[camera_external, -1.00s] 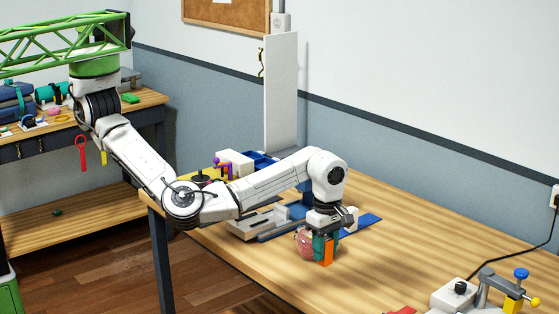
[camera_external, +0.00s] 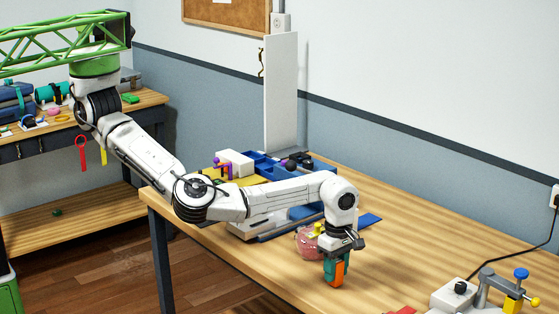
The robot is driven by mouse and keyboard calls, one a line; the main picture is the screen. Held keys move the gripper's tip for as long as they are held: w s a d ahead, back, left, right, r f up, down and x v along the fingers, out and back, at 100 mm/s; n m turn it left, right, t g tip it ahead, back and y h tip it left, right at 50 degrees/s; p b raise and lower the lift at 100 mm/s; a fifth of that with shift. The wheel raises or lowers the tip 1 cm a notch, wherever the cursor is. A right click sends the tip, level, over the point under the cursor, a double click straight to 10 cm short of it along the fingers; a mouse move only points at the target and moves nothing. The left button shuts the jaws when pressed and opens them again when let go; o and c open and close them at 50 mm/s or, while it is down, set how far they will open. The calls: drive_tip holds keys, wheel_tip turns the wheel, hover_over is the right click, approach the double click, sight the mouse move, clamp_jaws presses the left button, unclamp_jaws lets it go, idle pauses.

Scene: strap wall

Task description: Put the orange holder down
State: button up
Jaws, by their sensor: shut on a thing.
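The fingers hide part of the holder. I cannot tell whether its lower end touches the table.
A pink round thing (camera_external: 306,243) with a yellow part on top stands just left of my gripper. Blue trays (camera_external: 270,165) and a grey bar lie behind my arm. A clamp-like device (camera_external: 485,292) stands front right.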

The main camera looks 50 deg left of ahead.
drive_tip(key=shift+f, duration=0.15)
drive_tip(key=o, duration=1.1)
wheel_tip(320, 180, up, 12)
drive_tip(key=shift+r+b, duration=0.2)
drive_tip(key=shift+b, duration=0.1)
